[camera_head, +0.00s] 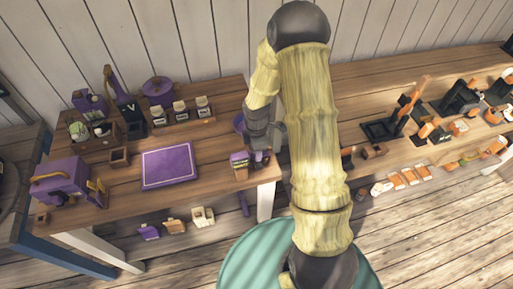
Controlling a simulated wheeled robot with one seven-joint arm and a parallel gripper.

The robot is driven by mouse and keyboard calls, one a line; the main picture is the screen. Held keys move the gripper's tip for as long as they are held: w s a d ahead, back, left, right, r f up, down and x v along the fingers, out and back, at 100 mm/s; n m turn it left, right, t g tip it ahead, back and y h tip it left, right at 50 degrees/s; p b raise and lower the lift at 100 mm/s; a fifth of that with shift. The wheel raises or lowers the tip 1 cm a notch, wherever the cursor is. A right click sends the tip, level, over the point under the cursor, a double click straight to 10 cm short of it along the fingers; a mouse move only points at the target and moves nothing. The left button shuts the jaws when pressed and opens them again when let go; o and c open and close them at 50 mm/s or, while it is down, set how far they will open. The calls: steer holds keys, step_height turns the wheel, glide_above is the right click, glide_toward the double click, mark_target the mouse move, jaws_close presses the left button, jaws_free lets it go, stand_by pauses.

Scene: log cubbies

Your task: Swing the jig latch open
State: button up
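My arm reaches up and over the wooden table, and my dark gripper (264,150) points down at the table's right end. Its fingers are small and partly hidden behind my arm, so I cannot tell whether they are open or shut. A small purple block-like item (239,160) with a pale label stands just left of the gripper; I cannot tell whether they touch. No part is clearly recognisable as the jig latch. A purple box (60,185) with a yellow handle and a yellow fitting (96,191) on its right side stands at the table's left end, well away from the gripper.
A flat purple mat (169,166) lies mid-table. A second bench (385,160) with black and orange items is at right.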

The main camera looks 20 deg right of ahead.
jaws_close()
